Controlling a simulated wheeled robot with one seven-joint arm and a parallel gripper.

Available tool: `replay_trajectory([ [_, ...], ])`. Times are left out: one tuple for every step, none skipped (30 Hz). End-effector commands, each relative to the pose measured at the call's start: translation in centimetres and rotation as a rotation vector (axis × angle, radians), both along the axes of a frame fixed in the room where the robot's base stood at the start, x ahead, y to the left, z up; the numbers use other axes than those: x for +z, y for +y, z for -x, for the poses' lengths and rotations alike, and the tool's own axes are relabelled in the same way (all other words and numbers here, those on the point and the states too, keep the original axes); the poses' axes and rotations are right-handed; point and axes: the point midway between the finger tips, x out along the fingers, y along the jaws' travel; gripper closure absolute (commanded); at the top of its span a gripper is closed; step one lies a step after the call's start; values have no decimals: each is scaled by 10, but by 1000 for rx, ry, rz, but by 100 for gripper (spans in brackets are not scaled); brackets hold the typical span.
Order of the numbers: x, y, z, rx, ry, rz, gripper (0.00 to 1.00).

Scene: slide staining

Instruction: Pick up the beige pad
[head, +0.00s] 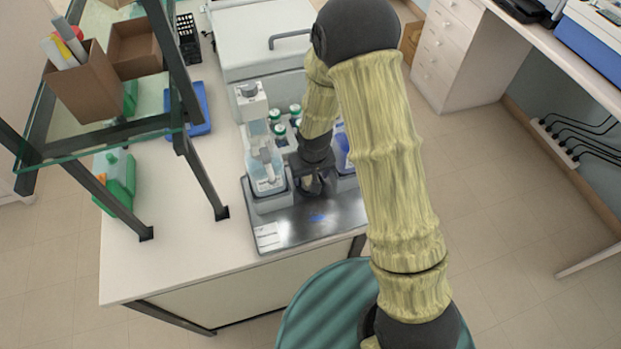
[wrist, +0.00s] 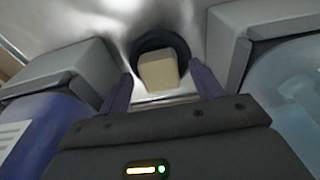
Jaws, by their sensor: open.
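The beige pad (wrist: 158,70) is a small pale block in the wrist view, sitting in a dark round recess (wrist: 150,43) of a metal surface. My gripper (wrist: 163,82) is open, with one purple finger on each side of the pad and a visible gap to each. In the head view my gripper (head: 312,183) is over the dark metal station (head: 315,215) on the bench, between two bottle holders. I cannot make out the pad clearly there.
A clear bottle (head: 262,170) stands close left of my gripper, and a blue-filled bottle (head: 343,150) close right. Several green-capped bottles (head: 279,130) stand behind. A glass shelf (head: 110,130) with dark posts is at the left. The station's front plate is mostly free.

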Motion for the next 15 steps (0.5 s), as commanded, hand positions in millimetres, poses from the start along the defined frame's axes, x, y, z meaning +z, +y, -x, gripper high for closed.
replay_trajectory([
  [0,0,0,0,0,0,35],
  [0,0,0,0,0,0,35],
  [0,0,0,0,0,0,35],
  [0,0,0,0,0,0,35],
  [0,0,0,0,0,0,35],
  [0,0,0,0,0,0,35],
  [0,0,0,0,0,0,35],
  [0,0,0,0,0,0,35],
  [0,0,0,0,0,0,42],
  [0,0,0,0,0,0,48],
  [0,0,0,0,0,0,54],
  [0,0,0,0,0,0,62],
  [0,0,0,0,0,0,68],
  [0,0,0,0,0,0,74],
  [0,0,0,0,0,0,82],
])
